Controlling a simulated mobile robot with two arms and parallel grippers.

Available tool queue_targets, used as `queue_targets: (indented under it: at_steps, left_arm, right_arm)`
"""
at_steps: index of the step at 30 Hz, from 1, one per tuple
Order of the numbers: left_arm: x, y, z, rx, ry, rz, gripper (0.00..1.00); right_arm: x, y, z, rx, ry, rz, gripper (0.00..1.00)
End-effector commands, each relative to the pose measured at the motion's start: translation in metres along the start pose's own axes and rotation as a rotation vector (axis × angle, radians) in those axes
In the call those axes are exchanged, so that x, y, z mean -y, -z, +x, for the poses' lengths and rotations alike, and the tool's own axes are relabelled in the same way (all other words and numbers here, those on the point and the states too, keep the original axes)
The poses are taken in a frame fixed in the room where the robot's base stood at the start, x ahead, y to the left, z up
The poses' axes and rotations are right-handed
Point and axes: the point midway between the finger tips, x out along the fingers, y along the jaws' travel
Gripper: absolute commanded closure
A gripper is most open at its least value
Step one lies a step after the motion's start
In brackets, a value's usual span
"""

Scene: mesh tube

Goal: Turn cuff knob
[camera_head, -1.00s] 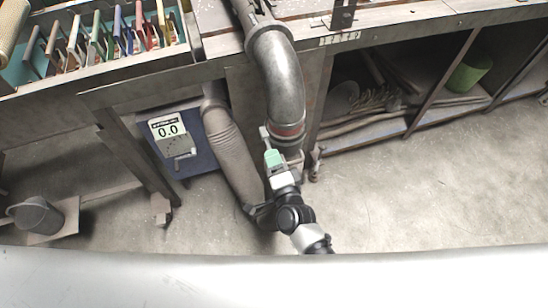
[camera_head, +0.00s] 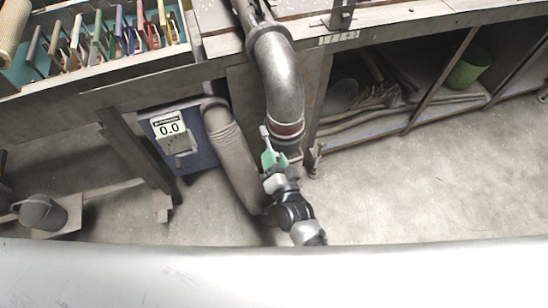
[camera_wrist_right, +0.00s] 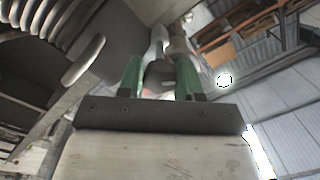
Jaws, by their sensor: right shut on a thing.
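A grey metal elbow pipe (camera_head: 279,75) comes down from the bench and ends in a cuff (camera_head: 287,130) with a dark red band. My right gripper (camera_head: 270,158) has green fingers and is at the cuff's lower left side. In the right wrist view its two fingers (camera_wrist_right: 160,80) stand on either side of a dark rounded knob (camera_wrist_right: 160,72), shut on it. A pale lever-like piece (camera_head: 264,132) sticks up just above the fingers in the head view. The knob itself is mostly hidden there. My left gripper is not in view.
A ribbed hose (camera_head: 229,145) hangs left of my right arm. A blue box (camera_head: 185,155) with a display reading 0.0 is beside it. A bucket (camera_head: 41,212) stands on the floor at far left. Open shelves hold a green bin (camera_head: 468,69). The floor at right is clear.

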Motion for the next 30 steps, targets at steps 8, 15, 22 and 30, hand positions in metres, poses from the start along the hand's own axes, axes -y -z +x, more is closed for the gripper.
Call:
queue_targets:
  at_steps: [8,15,22,30]
  left_arm:
    - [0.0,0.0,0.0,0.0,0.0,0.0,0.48]
    - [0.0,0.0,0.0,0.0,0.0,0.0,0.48]
    - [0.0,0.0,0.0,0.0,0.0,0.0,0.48]
    - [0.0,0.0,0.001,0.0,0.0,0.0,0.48]
  right_arm:
    - [-0.001,-0.001,-0.001,0.003,-0.002,-0.008,0.89]
    - [-0.001,-0.001,-0.001,0.003,-0.002,-0.007,0.54]
    - [0.0,-0.001,0.0,0.001,-0.001,-0.007,0.4]
    - [-0.001,-0.001,-0.011,0.002,-0.002,-0.007,0.4]
